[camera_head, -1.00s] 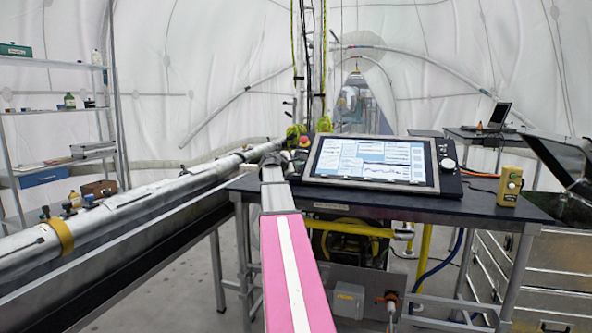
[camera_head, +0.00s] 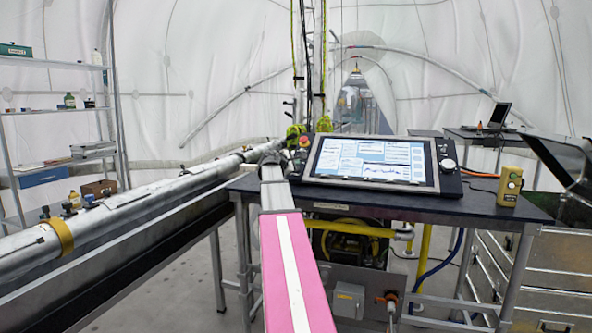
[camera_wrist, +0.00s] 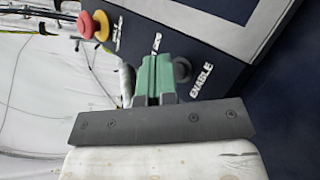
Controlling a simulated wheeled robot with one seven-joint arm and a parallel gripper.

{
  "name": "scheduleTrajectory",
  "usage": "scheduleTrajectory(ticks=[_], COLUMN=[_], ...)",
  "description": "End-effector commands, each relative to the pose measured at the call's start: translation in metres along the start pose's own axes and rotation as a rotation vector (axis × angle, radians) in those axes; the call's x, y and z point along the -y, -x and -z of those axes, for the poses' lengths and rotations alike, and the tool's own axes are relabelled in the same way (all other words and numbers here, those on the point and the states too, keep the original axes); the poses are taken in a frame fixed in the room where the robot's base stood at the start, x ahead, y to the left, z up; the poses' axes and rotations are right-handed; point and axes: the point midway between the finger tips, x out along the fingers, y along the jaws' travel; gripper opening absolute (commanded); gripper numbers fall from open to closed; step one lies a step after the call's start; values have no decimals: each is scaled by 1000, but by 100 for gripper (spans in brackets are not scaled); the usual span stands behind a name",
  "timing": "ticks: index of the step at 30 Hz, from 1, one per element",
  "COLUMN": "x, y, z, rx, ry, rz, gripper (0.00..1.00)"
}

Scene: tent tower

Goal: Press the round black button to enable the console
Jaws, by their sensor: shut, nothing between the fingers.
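The console (camera_head: 436,178) stands on the dark table, its large screen lit with white and blue panels. In the wrist view its dark face (camera_wrist: 210,45) carries a round black button (camera_wrist: 182,69) beside the white word ENABLE. My gripper (camera_wrist: 156,62) has green fingers, shut and empty, just left of the button in the picture and partly overlapping its edge. I cannot tell whether they touch it. In the head view my arm reaches to the console's left end; the fingers and the black button cannot be made out there.
A red mushroom button (camera_wrist: 102,25) with a yellow base sits on the console's face, up and left of my fingers. A yellow box (camera_head: 510,187) stands on the table (camera_head: 400,202) at right. A long metal pipe (camera_head: 130,205) runs along the left.

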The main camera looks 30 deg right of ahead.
Motion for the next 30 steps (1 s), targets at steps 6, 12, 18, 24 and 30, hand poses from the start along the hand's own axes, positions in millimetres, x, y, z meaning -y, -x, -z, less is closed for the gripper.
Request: scheduleTrajectory(ticks=[6, 12, 18, 24, 30], x=[-2, -2, -8, -16, -25], y=[2, 3, 11, 23, 34], z=[-2, -2, -8, -17, -25], rx=[0, 0, 1, 1, 1], ry=[0, 0, 0, 0, 0], rz=[0, 0, -1, -1, -1], gripper=[0, 0, 0, 0, 0])
